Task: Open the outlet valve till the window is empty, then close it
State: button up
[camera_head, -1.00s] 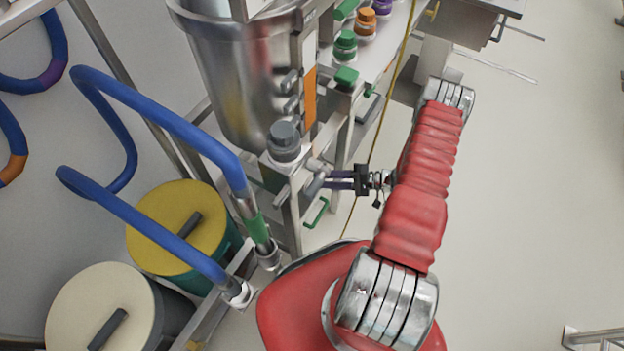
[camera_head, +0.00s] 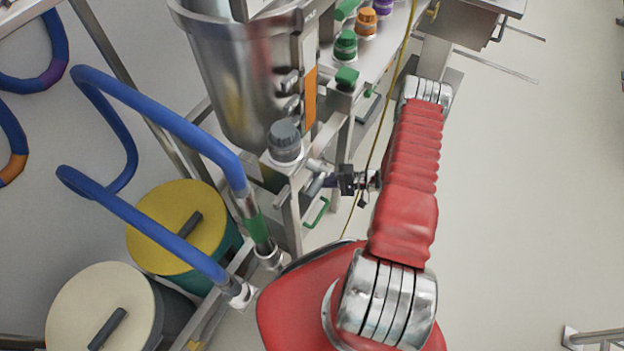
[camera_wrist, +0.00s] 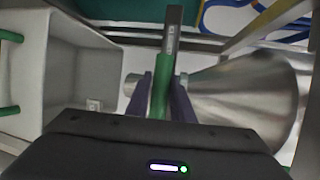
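The steel vessel (camera_head: 240,75) stands at upper centre in the head view, and its cone shows in the wrist view (camera_wrist: 245,88). An orange upright strip (camera_head: 309,98) on its side may be the window; its level is unclear. The valve's green handle (camera_wrist: 159,92) joins a grey bar in the wrist view, with short steel pipe stubs on either side. My gripper (camera_wrist: 162,88) has its two dark purple fingers on either side of the green handle. A gap shows on the right, so the fingers look open around it.
A grey container (camera_wrist: 75,75) is at left in the wrist view. In the head view, a grey-capped fitting (camera_head: 285,140) sits above my gripper. Blue hoses (camera_head: 150,120) and yellow (camera_head: 178,222) and cream drums (camera_head: 100,305) are left.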

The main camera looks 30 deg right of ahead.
grip_shut()
